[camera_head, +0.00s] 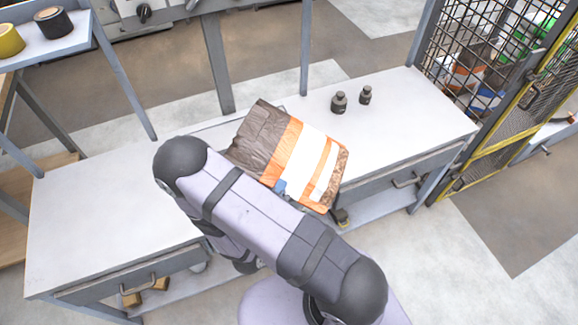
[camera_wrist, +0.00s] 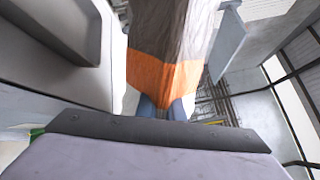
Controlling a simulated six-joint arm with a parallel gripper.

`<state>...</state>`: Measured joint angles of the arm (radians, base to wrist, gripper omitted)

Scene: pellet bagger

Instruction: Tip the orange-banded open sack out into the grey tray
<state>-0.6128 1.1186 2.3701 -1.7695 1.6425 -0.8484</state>
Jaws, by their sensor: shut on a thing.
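The sack (camera_head: 305,160), dark brown with orange and white bands, is held tilted over the bench, its plain dark end toward the upper left. In the head view my arm hides most of the gripper; a bit of blue shows at the sack's lower edge. A thin rim, likely the grey tray's (camera_head: 212,126), shows behind the sack; the rest is hidden.
The white bench (camera_head: 415,115) is clear at its right end and left side (camera_head: 95,215). Two small dark bottles (camera_head: 339,102) (camera_head: 366,95) stand behind the sack. A mesh cage (camera_head: 485,65) is at the right, and a shelf with tape rolls (camera_head: 54,22) at upper left.

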